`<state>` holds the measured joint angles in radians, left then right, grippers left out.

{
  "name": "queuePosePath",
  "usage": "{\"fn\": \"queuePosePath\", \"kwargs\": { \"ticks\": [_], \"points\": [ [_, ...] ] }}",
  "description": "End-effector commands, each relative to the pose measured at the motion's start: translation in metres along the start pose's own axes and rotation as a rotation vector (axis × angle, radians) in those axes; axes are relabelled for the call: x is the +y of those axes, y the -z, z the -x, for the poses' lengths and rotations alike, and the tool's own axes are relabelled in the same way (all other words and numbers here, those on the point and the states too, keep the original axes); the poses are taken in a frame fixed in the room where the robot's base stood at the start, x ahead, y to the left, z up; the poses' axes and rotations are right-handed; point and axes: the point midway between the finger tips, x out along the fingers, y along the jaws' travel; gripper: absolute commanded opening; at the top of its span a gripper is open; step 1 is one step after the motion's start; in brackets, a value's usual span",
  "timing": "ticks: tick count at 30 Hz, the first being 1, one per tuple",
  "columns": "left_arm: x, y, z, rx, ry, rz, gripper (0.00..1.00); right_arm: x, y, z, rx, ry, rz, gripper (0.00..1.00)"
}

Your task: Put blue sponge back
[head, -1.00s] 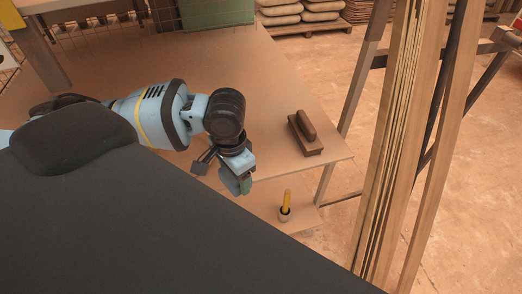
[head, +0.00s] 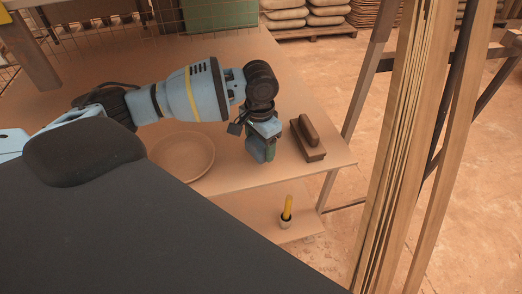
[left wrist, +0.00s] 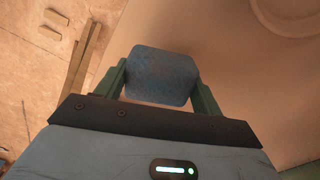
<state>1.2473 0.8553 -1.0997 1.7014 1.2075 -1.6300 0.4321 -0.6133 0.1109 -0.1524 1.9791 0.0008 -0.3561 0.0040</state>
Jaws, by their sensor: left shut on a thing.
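My left gripper (head: 262,153) is shut on the blue sponge (left wrist: 162,77), a worn blue block. In the left wrist view the sponge sits between the two green fingers (left wrist: 162,88), which press on its sides. In the head view the gripper points down over the front part of the tabletop, between a round dish and a brown handled block. There the sponge is small, dark and partly covered by the fingers. I cannot tell whether it touches the table. My right gripper is not in view.
The brown handled block (head: 308,141) lies close to the right of the gripper on the tabletop (head: 330,155). The round tan dish (head: 182,154) is to the left. A small pot with a yellow stick (head: 287,209) stands on the lower shelf. Wooden boards (head: 395,150) rise at the right.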

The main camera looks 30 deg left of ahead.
Motion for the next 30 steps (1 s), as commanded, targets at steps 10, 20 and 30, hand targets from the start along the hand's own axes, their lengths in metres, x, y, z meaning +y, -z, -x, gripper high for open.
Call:
{"fn": "queuePosePath", "kwargs": {
  "ticks": [10,20,30],
  "points": [
    [-0.002,0.004,-0.036,0.0,0.001,0.0,0.46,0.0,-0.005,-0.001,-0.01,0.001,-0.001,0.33],
    [-0.002,0.004,-0.038,0.001,0.0,0.0,0.46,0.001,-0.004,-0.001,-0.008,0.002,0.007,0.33],
    [-0.002,0.004,-0.038,0.001,0.001,0.0,0.89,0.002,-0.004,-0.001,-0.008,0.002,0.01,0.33]
  ]
}}
